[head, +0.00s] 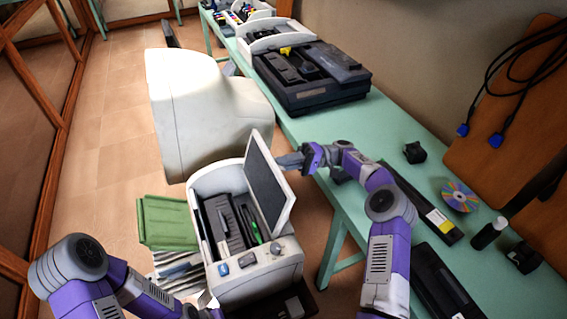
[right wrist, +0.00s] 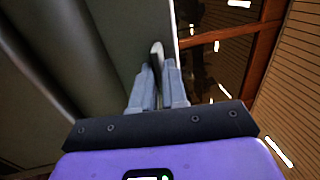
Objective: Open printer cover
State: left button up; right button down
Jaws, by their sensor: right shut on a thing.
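The white printer (head: 262,268) stands open at the middle bottom of the head view, with dark parts and a green piece inside. Its cover (head: 270,187), a pale panel with a grey inner face, stands steeply raised on the printer's right side. My right gripper (head: 284,161) is at the cover's upper right edge. In the right wrist view my right gripper (right wrist: 158,75) is shut on a thin pale edge of the cover (right wrist: 156,52). My left arm comes in at the lower left; its gripper is outside the picture.
A large off-white monitor (head: 190,105) stands behind the printer. A green bench (head: 405,165) runs along the right, with a black machine (head: 310,80), a disc (head: 459,196) and dark cartridges. Green folders (head: 168,222) and papers lie left of the printer. Floor is clear further left.

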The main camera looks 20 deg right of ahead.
jog(key=shift+f, duration=0.4)
jog(key=c, duration=1.2)
grip_release()
jog(key=shift+r, duration=0.15)
